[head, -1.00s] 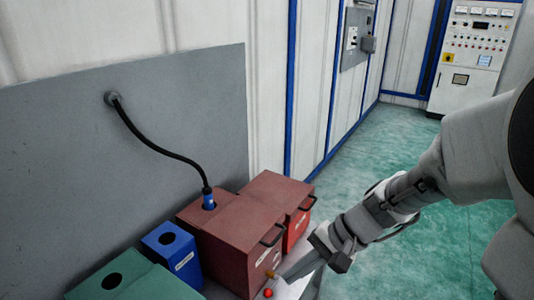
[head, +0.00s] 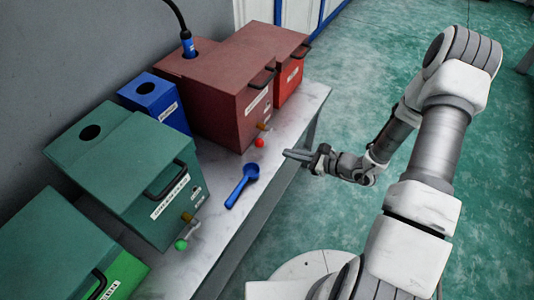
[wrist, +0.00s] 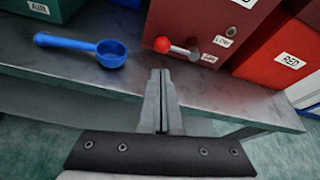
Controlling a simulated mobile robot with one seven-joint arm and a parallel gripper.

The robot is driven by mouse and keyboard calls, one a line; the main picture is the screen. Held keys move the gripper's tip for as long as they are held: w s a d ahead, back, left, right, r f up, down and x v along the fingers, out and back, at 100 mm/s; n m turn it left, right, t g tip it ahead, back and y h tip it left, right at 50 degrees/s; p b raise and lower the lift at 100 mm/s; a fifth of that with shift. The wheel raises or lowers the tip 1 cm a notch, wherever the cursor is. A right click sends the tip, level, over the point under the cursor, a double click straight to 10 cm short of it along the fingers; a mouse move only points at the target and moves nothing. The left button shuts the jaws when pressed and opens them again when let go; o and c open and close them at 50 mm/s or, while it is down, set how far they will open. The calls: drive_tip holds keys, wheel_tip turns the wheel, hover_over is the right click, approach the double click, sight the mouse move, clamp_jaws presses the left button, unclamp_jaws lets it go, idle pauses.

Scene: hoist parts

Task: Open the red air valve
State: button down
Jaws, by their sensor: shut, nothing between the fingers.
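The air valve is a small lever with a red ball knob (head: 259,143), low on the front of the large brown-red box (head: 232,115). In the wrist view its red ball (wrist: 162,44) sits at the left end of a short metal rod, which reaches right to a fitting near small labels. My gripper (head: 287,153) is shut and empty, in front of the bench edge and to the right of the knob. In the wrist view its closed fingertips (wrist: 159,72) point toward the valve, just below the ball, with a visible gap.
A blue scoop (head: 242,186) lies on the bench (head: 215,226) left of the valve. A blue box (head: 156,103), green boxes (head: 125,170) with a green-knobbed valve (head: 181,244), and a bright red box (head: 289,82) line the bench. Open floor (head: 365,75) lies to the right.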

sight(267, 156)
drive_tip(key=shift+w+d+f+m, duration=0.1)
drive_tip(key=shift+d+f+m, duration=0.15)
drive_tip(key=shift+f, duration=0.4)
drive_tip(key=b+x, duration=0.3)
drive_tip(key=x, duration=0.7)
drive_tip(key=shift+w, duration=0.1)
